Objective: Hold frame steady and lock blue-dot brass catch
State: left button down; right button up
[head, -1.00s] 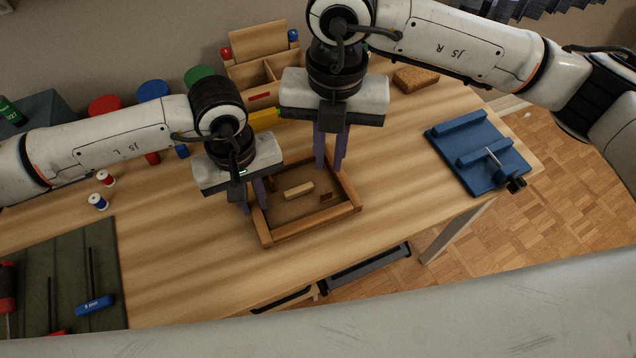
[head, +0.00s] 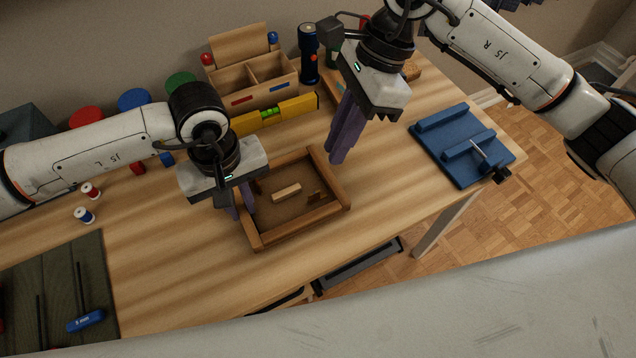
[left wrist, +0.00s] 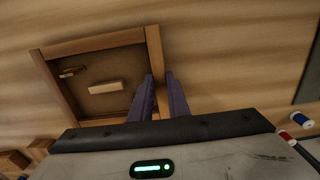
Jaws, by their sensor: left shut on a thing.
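The wooden frame (head: 298,229) lies flat on the desk in the head view, with a brown panel inside it. A pale wooden block (head: 286,192) and a small brown piece (head: 315,196) sit on the panel. My left gripper (head: 243,214) is shut on the frame's left side; the left wrist view shows its purple fingers (left wrist: 162,98) on either side of the frame rail (left wrist: 154,55). My right gripper (head: 338,158) is raised beyond the frame's far right corner, apart from it; its finger gap is hard to judge.
A yellow level (head: 290,110) and a wooden organizer (head: 245,85) stand behind the frame. A blue vise-like fixture (head: 460,145) is at the right. Thread spools (head: 84,214) and a dark tool mat (head: 60,285) are at the left.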

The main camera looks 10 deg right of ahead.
aim_at(315, 192)
jog(key=a+f+n, duration=0.1)
jog(key=f, duration=0.2)
jog(key=a+f+n, duration=0.1)
jog(key=f, duration=0.3)
jog(key=s+a+f, duration=0.1)
jog(key=f, duration=0.3)
jog(key=shift+a+n, duration=0.3)
jog(key=shift+n, duration=0.1)
grip_shut()
